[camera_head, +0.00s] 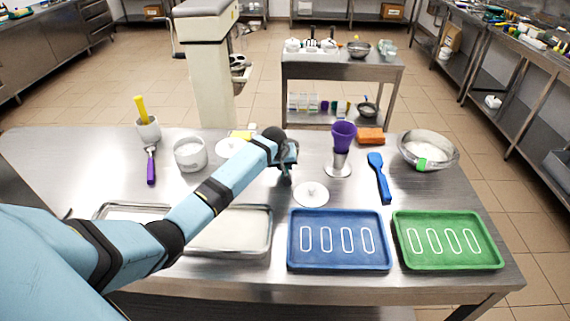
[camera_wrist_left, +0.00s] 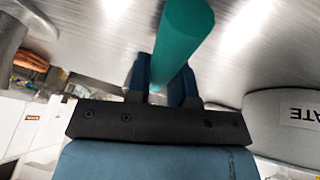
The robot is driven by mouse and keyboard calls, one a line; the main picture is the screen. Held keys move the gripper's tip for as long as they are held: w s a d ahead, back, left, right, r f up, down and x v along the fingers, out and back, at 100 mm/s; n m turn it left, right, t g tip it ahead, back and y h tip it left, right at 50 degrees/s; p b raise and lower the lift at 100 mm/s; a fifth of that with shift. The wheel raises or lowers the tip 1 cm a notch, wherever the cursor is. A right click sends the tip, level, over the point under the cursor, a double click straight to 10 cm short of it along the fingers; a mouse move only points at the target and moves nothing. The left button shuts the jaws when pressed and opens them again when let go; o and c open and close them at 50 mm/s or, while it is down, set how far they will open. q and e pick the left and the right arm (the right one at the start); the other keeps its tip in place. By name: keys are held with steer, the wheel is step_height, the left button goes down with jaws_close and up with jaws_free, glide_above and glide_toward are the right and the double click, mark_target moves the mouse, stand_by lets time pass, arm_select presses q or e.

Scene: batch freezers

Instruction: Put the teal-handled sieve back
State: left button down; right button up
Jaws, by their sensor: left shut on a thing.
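My left gripper (camera_head: 286,167) is above the middle of the steel table (camera_head: 255,186) in the head view. In the left wrist view its two fingers (camera_wrist_left: 162,80) are shut on the teal handle of the sieve (camera_wrist_left: 185,40). The handle stretches away from the fingers towards the top of that view. The sieve's mesh end does not show there. In the head view my arm and gripper hide most or all of the sieve. My right gripper is not in view.
A blue tray (camera_head: 340,262) and a green tray (camera_head: 449,262) lie at the front right. A white disc (camera_head: 311,194), a purple cup (camera_head: 343,136), a blue spatula (camera_head: 381,182) and a metal bowl (camera_head: 410,152) stand nearby.

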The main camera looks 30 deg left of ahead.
arm_select(q)
steer(key=c, duration=1)
jaws_free()
steer(key=shift+r, duration=0.25)
steer(key=v, duration=1.1)
steer(key=shift+s+r, duration=0.3)
steer(key=shift+d+f, duration=0.1)
